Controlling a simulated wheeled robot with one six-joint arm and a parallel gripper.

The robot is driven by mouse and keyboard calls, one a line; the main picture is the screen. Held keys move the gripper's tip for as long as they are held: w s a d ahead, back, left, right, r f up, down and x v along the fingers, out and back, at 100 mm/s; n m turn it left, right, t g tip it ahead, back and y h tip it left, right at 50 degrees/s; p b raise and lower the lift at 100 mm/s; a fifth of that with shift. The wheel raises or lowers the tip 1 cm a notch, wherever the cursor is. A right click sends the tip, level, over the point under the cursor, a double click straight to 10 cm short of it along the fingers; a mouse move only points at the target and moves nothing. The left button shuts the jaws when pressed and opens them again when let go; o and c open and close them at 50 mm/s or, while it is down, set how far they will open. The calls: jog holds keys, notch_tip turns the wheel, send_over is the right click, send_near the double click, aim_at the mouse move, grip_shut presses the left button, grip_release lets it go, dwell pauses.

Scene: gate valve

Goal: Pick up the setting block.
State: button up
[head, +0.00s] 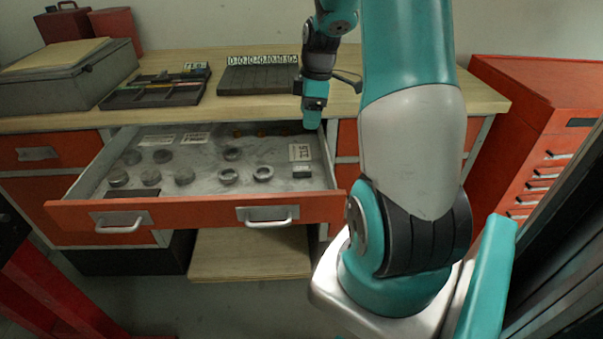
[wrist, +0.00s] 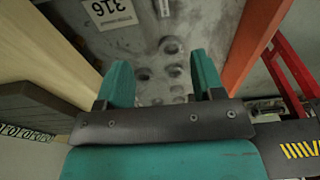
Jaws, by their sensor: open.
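The likely setting block is a small dark grey block with a light top (head: 302,171), lying at the right end of the open drawer, in front of a white number label (head: 299,152). In the wrist view the block (wrist: 163,9) shows at the top edge, partly cut off, beside the label (wrist: 108,12). My gripper (head: 312,118) hangs above the drawer's back right, near the bench edge, behind the block and apart from it. In the wrist view its two teal fingers (wrist: 160,78) stand apart with nothing between them.
The orange-fronted drawer (head: 200,211) also holds two metal rings (head: 263,173) and several round grey pieces (head: 184,176). Brass-coloured pieces lie at its back. On the wooden bench (head: 230,108) stand a black organiser (head: 155,93), a dark rack and a grey box (head: 68,80). A red cabinet stands right.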

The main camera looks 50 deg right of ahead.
send_over(302, 168)
jog(key=f, duration=1)
jog(key=shift+d+f, duration=0.15)
jog(key=shift+d, duration=0.25)
jog(key=f, duration=0.3)
jog(key=f+p, duration=0.1)
jog(key=f, duration=0.1)
jog(key=shift+a+f, duration=0.1)
jog(key=shift+a, duration=0.25)
jog(key=c, duration=1.1)
grip_shut()
